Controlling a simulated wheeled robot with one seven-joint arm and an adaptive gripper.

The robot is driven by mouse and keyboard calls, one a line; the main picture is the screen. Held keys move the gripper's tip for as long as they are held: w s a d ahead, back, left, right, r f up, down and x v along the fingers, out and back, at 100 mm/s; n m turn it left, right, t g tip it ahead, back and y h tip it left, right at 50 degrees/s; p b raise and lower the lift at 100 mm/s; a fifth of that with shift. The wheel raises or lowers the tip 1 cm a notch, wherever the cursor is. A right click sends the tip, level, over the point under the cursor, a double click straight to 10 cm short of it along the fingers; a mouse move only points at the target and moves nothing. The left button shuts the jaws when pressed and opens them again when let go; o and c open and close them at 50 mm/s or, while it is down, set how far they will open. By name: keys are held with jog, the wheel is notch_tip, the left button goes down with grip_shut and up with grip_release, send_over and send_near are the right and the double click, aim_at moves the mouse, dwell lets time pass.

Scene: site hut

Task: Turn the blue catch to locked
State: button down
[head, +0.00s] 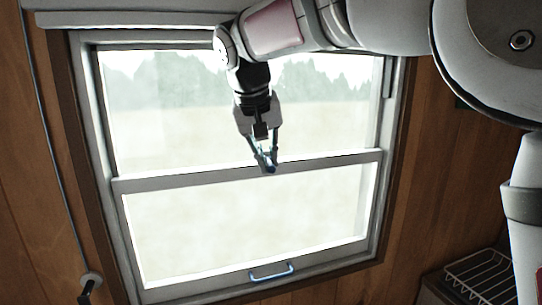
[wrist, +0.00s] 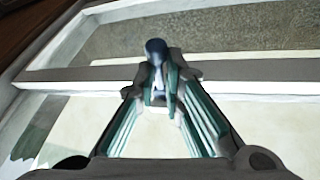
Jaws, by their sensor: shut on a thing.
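The blue catch (wrist: 155,47) sits on the meeting rail (head: 330,164) of a sash window, between my fingertips. In the head view only a small blue part of the catch (head: 271,169) shows at the fingertips. My gripper (head: 266,160) reaches down to the rail from above and is shut on the catch. In the wrist view my gripper (wrist: 158,85) has its fingers on either side of the catch's lever. The fingers hide much of the catch, and I cannot tell how far it is turned.
A blue pull handle (head: 271,272) is on the window's bottom rail. A cord (head: 50,140) hangs at the left down to a wall fitting (head: 90,284). A wire rack (head: 478,275) stands at the lower right. The space before the lower pane is clear.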

jog(key=shift+a, duration=0.2)
jog(key=c, duration=1.6)
grip_release()
jog(key=shift+o, duration=0.2)
jog(key=shift+d, duration=0.1)
jog(key=v, duration=1.2)
jog(key=shift+c, duration=0.4)
